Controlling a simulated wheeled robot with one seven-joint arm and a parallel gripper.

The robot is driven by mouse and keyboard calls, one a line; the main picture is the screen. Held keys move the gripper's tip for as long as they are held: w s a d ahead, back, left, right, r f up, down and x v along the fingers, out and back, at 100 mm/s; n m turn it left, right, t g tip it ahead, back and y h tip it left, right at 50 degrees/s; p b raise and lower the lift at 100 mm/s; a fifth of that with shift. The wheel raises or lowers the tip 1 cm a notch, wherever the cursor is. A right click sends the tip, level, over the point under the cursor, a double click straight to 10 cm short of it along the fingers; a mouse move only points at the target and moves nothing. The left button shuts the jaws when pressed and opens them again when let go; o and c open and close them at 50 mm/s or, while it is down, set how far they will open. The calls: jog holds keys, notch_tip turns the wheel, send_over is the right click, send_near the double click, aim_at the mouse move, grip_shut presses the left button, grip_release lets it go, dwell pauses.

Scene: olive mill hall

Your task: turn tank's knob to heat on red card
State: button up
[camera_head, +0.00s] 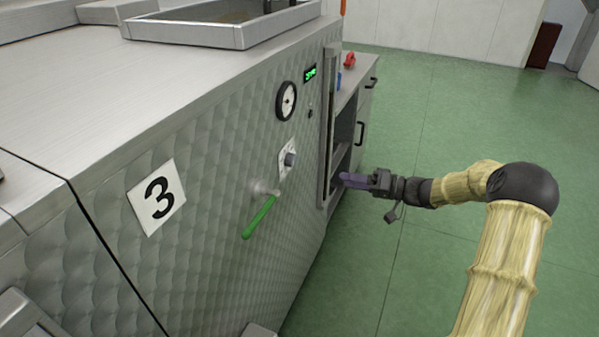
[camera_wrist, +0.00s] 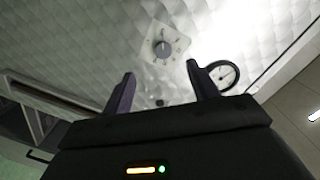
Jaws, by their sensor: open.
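The tank (camera_head: 225,130) is a quilted steel body with a number 3 plate (camera_head: 157,197) on its side. Its grey knob (camera_head: 290,158) sits on a small white plate with marks around it. In the wrist view the knob (camera_wrist: 162,48) shows beyond the fingertips, slightly above the space between them. Its pointer direction is too small to tell. My gripper (camera_head: 343,180) has purple fingers and is to the right of the knob in the head view. In the wrist view the fingers (camera_wrist: 160,70) are spread with nothing between them. I cannot make out a red card.
A green-handled lever (camera_head: 260,217) sticks out below the knob. A round gauge (camera_head: 286,101) and a green-lit display (camera_head: 310,73) are above it. An open cabinet (camera_head: 345,135) stands beyond, with a small red object (camera_head: 349,60) on top. The green floor at right is clear.

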jog(key=shift+w+d+r+t+y, duration=0.3)
jog(key=shift+w+d+t+y, duration=0.1)
jog(key=shift+w+d+t, duration=0.25)
jog(key=shift+w+a, duration=0.1)
jog(key=p, duration=0.2)
send_near(295, 161)
jog(key=x, duration=0.8)
jog(key=shift+w+a+r, duration=0.1)
jog(key=shift+a+r, duration=0.05)
jog(key=shift+a, duration=0.25)
jog(key=c, duration=1)
